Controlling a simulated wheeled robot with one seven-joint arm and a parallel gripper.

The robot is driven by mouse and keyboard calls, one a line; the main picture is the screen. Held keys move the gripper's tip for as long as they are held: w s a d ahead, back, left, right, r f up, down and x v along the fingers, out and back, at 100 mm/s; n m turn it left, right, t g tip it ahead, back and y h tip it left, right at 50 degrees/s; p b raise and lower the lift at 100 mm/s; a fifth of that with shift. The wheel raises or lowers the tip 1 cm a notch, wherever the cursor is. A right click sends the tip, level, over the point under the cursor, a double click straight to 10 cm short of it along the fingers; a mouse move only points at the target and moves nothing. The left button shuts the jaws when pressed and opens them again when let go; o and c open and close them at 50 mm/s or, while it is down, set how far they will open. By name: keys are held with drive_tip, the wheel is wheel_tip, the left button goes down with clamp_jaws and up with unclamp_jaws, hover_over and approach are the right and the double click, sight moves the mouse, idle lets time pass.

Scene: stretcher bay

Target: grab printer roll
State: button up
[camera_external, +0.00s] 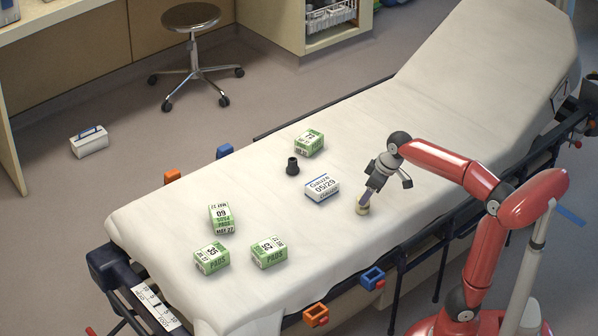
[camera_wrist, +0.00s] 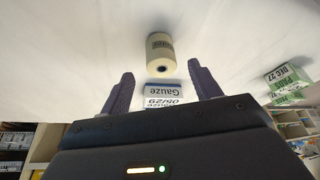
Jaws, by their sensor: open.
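The printer roll (camera_external: 362,207) is a small cream cylinder on the white stretcher sheet, right of the gauze box. My gripper (camera_external: 369,195) points down at it, with its fingers partly covering it in the external view. I cannot tell whether a finger touches the roll.
The white and blue gauze box (camera_external: 322,187) lies close left of the roll. A small black cylinder (camera_external: 292,166) and a green pads box (camera_external: 309,143) are behind it. Several more green boxes (camera_external: 269,252) stand at the front left. The stretcher sheet (camera_external: 440,110) is clear toward the backrest.

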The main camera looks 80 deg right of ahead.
drive_tip(key=x, duration=0.4)
drive_tip(key=shift+w+f, duration=0.15)
drive_tip(key=shift+f, duration=0.05)
drive_tip(key=shift+c, duration=0.3)
drive_tip(key=c, duration=1)
drive_tip(key=shift+r, duration=0.1)
